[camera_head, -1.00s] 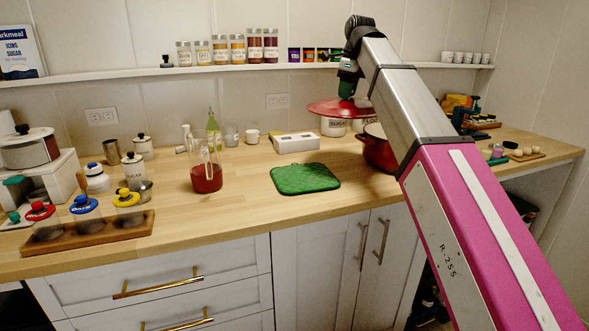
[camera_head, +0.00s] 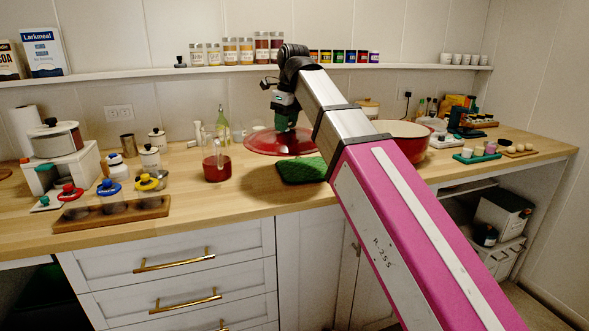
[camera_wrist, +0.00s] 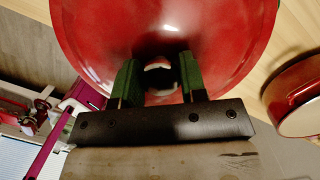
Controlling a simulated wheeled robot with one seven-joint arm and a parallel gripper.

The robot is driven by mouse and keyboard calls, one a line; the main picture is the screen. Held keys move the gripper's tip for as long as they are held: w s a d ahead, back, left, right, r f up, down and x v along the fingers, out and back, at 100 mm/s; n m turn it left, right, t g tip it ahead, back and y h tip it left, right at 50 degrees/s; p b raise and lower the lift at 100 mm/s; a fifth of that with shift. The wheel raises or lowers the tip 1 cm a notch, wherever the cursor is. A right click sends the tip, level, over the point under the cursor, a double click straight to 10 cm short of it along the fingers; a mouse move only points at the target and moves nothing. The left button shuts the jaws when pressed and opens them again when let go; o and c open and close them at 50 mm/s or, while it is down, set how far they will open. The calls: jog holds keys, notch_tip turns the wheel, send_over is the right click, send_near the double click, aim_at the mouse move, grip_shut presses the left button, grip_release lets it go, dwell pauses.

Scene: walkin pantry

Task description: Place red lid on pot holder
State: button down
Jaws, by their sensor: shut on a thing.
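The red lid (camera_head: 262,142) is a wide shallow dome in the head view, above the counter behind the pot holder. My gripper (camera_head: 285,122) is above it and shut on its knob. In the wrist view the gripper's green fingers (camera_wrist: 160,80) close on the knob at the middle of the lid (camera_wrist: 95,35). The pot holder (camera_head: 297,170) is a green quilted square lying flat on the counter, in front of and slightly right of the lid.
A red pot (camera_head: 408,138) stands open to the right, and also shows in the wrist view (camera_wrist: 298,100). A wooden tray (camera_head: 105,217) with lidded jars is farther left. The counter front is clear.

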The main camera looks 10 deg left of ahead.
jog(key=shift+s+a+f, duration=0.1)
jog(key=shift+s, duration=0.05)
jog(key=shift+f, duration=0.15)
jog(key=w+d+f, duration=0.1)
jog(key=w+f, duration=0.1)
jog(key=w, duration=0.1)
jog(key=w+d+f, duration=0.1)
jog(key=w+f, duration=0.1)
jog(key=w, duration=0.2)
jog(key=w+d+f, duration=0.2)
jog(key=w, duration=0.1)
jog(key=shift+w+f, duration=0.25)
jog(key=shift+f, duration=2.1)
jog(key=shift+f, duration=0.15)
jog(key=c, duration=0.7)
grip_release()
jog(key=r, duration=0.4)
jog(key=d+r, duration=0.1)
jog(key=r, duration=0.7)
jog(key=shift+s+d+r, duration=0.1)
jog(key=shift+s+d, duration=0.2)
jog(key=shift+d, duration=0.1)
